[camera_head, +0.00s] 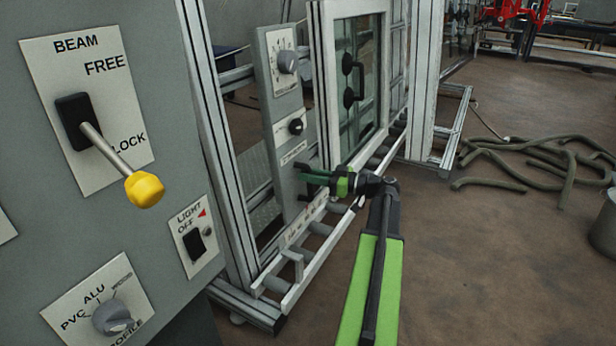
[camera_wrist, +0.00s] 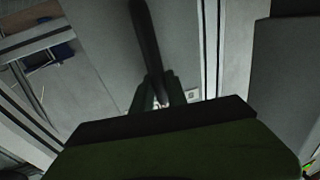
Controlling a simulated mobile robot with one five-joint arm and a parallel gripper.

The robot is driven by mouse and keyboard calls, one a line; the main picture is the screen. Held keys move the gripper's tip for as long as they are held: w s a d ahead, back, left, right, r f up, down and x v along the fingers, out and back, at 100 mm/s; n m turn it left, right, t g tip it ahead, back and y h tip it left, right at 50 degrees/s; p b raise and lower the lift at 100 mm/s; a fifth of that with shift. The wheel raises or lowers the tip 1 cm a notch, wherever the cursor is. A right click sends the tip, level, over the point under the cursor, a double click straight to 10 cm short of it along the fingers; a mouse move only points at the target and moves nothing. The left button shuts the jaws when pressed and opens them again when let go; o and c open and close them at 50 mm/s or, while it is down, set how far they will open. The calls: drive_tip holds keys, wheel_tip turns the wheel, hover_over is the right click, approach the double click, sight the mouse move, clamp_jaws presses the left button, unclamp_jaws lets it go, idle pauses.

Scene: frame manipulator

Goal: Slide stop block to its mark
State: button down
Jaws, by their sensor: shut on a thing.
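My gripper (camera_head: 305,175) reaches left to the narrow grey panel (camera_head: 280,95) beside the glazed frame. Its dark green fingers are closed around a dark bar. In the wrist view the dark bar (camera_wrist: 147,38) runs up from between the fingertips (camera_wrist: 153,92). It may be part of the stop block, but I cannot tell its full shape. A small dark piece (camera_head: 303,197) shows just below the fingers. A pale strip with print (camera_head: 307,219) lies along the rail below; I cannot make out the mark on it.
The near grey cabinet at left carries a yellow-tipped lever (camera_head: 144,189), a light switch (camera_head: 194,243) and a profile knob (camera_head: 113,318). A metal post (camera_head: 215,140) stands between it and the panel. The glazed frame (camera_head: 348,80) has dark handles. Hoses (camera_head: 540,160) lie on the floor at right.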

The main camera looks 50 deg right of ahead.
sight(286, 181)
drive_tip(key=a, duration=0.2)
drive_tip(key=s+a, duration=0.1)
drive_tip(key=a, duration=0.2)
drive_tip(key=shift+s, duration=0.15)
drive_tip(key=shift+d, duration=0.1)
drive_tip(key=c, duration=1.3)
unclamp_jaws()
drive_tip(key=v, duration=1.7)
drive_tip(key=shift+s+d, duration=0.1)
drive_tip(key=shift+s, duration=0.05)
